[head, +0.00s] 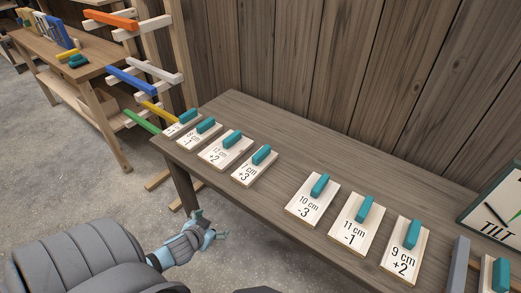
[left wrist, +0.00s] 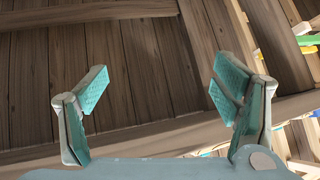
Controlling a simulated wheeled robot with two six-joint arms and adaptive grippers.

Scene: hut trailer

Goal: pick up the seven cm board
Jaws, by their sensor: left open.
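The seven cm board (head: 246,177) is a pale board marked "7 cm +3" with a teal block handle (head: 264,155) on top. It lies flat on the wooden table (head: 300,150), fourth from the left in a row of similar boards. My left gripper (head: 211,226) is low in front of the table's front edge, below and left of the board, apart from it. It is open and empty. In the left wrist view the two teal-padded fingers (left wrist: 160,90) stand wide apart with dark planks behind them; no board shows there. My right gripper is out of view.
Close on the left is the 12 cm board (head: 219,153); to the right, after a gap, lies the 10 cm board (head: 309,205), then the 11 cm (head: 350,233) and 9 cm (head: 400,262) boards. A "TILT" panel (head: 497,208) stands at right. A rack of coloured bars (head: 130,75) stands left.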

